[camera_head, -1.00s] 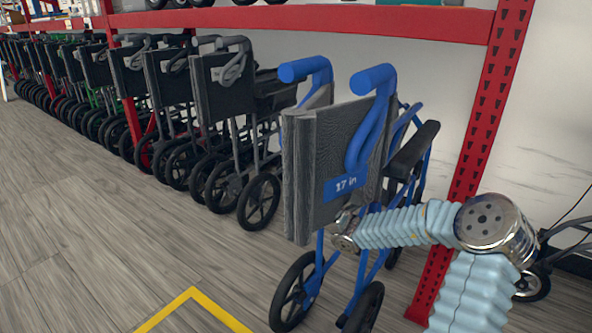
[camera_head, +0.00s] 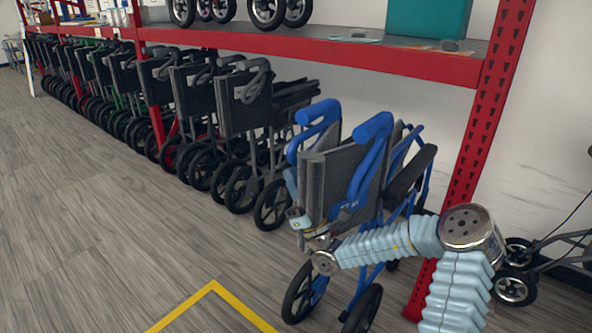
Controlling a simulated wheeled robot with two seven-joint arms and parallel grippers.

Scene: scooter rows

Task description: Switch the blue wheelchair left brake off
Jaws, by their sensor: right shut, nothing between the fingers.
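The blue wheelchair (camera_head: 375,130) stands folded at the right, with its push handles and grey backrest (camera_head: 318,185) towards me. Its rear wheels (camera_head: 303,292) are on the floor. My right arm reaches in from the right, across the lower part of the chair. My right gripper (camera_head: 298,217) is at the left edge of the backrest, above the left rear wheel, shut and with nothing seen in it. I cannot tell whether it touches the chair. The left brake lever cannot be made out; the backrest and my gripper hide that area. My left gripper is not in view.
A row of folded dark wheelchairs (camera_head: 245,105) runs back to the left, the nearest close beside the blue one. A red rack post (camera_head: 480,130) and shelf beam (camera_head: 400,62) stand behind. A wheeled frame (camera_head: 550,265) is at far right. The floor at left is clear.

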